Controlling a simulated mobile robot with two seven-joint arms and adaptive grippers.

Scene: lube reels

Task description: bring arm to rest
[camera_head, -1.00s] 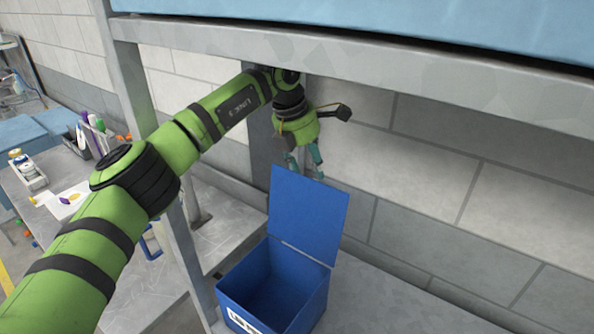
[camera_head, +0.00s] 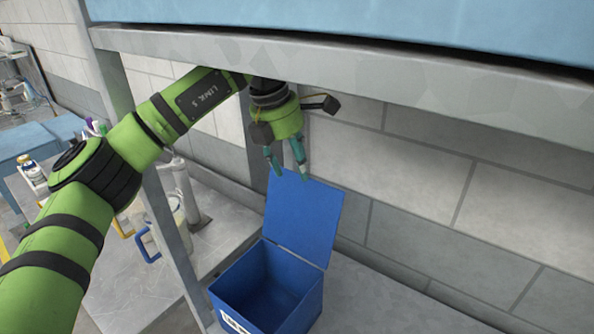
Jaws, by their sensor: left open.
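My left arm comes in from the left under the shelf beam. My left gripper (camera_head: 290,176) hangs fingers down, open, with nothing between its teal fingers. It shows above the raised lid of a blue box (camera_head: 263,247). The fingertips overlap the lid's top edge in the picture; I cannot tell whether they touch it. The box stands open on the grey lower surface and its inside looks empty. My right gripper is not in view.
A grey shelf beam (camera_head: 350,75) runs close above the gripper, and a metal post (camera_head: 176,245) stands left of the box. A jug with a blue handle (camera_head: 148,246) stands on the table to the left. The grey surface right of the box is clear.

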